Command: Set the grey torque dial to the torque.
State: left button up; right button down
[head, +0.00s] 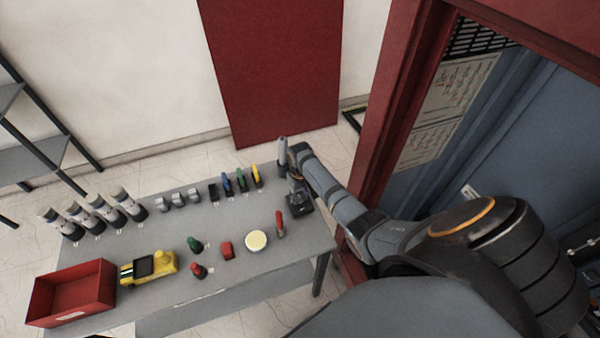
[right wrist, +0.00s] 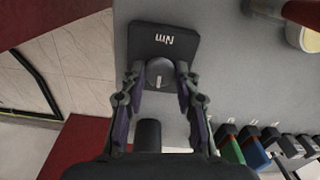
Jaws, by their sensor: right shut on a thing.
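The grey torque dial (right wrist: 160,72) sits on a dark base plate (right wrist: 146,32) marked "Nm" in the right wrist view. A short light mark shows on the dial's face, roughly upright in that picture. The base also shows on the table's right end in the head view (head: 301,207). My right gripper (right wrist: 161,78) is shut on the dial, one finger on each side of it. In the head view the right gripper (head: 297,186) stands over the base and hides most of the dial. My left gripper is not in view.
The grey table (head: 232,285) also holds a red bin (head: 70,292), a yellow device (head: 148,267), a round cream-topped thing (head: 256,240) and a red-handled thing (head: 280,222). Several coloured pieces and grey-white cylinders stand along the back. A red cabinet frame (head: 395,110) is close to my right arm.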

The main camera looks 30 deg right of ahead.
aim_at(300, 198)
dwell(0.4)
jog(key=c, duration=1)
grip_release()
jog(key=shift+w+r, duration=0.1)
jog(key=shift+r, duration=0.25)
notch_tip(300, 198, up, 11)
jog(key=shift+r, duration=0.1)
